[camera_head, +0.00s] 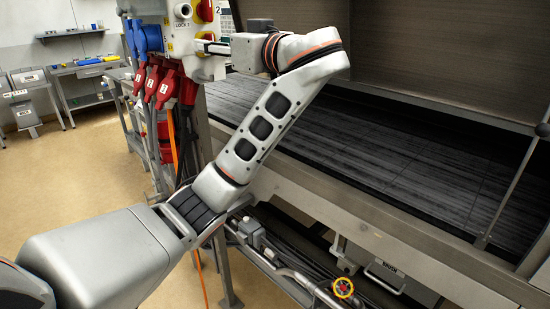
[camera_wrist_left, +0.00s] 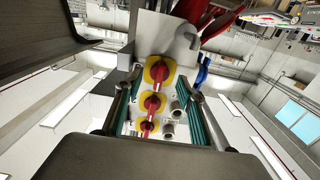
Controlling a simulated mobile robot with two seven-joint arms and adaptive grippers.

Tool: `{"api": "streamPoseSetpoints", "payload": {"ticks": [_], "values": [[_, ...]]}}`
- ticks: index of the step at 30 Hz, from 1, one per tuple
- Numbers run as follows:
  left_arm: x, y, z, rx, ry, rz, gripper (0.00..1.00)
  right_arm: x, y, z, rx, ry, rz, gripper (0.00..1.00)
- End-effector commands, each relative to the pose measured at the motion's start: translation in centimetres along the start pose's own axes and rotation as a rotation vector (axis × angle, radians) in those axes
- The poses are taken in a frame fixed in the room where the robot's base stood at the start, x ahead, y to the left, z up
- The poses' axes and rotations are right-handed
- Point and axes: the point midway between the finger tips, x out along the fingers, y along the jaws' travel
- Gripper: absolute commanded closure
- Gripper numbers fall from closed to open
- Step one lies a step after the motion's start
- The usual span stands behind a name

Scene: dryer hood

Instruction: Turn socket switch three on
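The socket panel (camera_head: 178,42) stands at the top of the head view and carries red rotary switches on yellow plates. An upper switch (camera_head: 205,9) and a lower switch (camera_head: 206,37) show there. In the left wrist view, three red switches line up: a large one (camera_wrist_left: 158,72), a middle one (camera_wrist_left: 152,104) and a small-looking one (camera_wrist_left: 147,127). I cannot read which is number three. My left gripper (camera_head: 208,46) is at the panel's face, beside the lower switch. In the wrist view its fingers (camera_wrist_left: 158,110) are spread, with the switches between them; contact is unclear. My right gripper is out of view.
Red plugs (camera_head: 165,86) and a blue plug (camera_head: 150,38) hang left of my gripper with cables below. The dark hood bed (camera_head: 380,145) lies to the right, its metal edge (camera_head: 350,220) under my arm. Benches stand at far left; the floor (camera_head: 80,190) is clear.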

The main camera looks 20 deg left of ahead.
Motion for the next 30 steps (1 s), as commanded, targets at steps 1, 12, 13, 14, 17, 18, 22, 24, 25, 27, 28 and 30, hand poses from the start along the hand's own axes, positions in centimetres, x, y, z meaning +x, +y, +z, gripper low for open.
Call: {"api": "streamPoseSetpoints", "payload": {"ticks": [1, 12, 13, 14, 17, 18, 22, 24, 25, 27, 28, 30], "values": [[-1.4, 0.2, 0.3, -0.001, -0.003, 0.010, 0.61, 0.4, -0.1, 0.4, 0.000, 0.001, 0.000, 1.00], [-8.1, 0.2, 0.4, 0.003, -0.006, 0.009, 0.61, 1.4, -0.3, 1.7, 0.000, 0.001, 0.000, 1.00], [-7.5, 0.5, 1.0, 0.018, -0.009, 0.015, 0.61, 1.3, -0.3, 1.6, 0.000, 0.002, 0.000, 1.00], [-7.3, 0.8, 1.4, 0.027, -0.012, 0.024, 0.61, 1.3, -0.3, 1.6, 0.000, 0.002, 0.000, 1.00], [-6.8, 1.8, 2.9, 0.054, -0.022, 0.054, 0.61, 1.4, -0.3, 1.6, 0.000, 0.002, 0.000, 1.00], [-6.7, 2.1, 3.5, 0.065, -0.026, 0.065, 0.61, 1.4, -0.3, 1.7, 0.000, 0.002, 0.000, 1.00], [-6.2, 3.3, 5.5, 0.099, -0.039, 0.104, 0.61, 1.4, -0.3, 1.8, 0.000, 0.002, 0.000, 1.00], [-6.0, 3.9, 6.6, 0.119, -0.046, 0.124, 0.61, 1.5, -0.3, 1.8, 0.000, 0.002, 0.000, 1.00], [-6.0, 4.2, 7.0, 0.126, -0.049, 0.134, 0.61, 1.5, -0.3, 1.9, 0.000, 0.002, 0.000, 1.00], [-5.8, 4.8, 8.2, 0.144, -0.056, 0.154, 0.61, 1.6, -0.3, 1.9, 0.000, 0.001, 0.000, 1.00], [-5.7, 5.0, 8.6, 0.151, -0.059, 0.163, 0.61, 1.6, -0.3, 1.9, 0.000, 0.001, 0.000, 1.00], [-5.5, 5.5, 9.8, 0.169, -0.066, 0.183, 0.61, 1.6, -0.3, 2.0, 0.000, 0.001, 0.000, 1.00]]}}
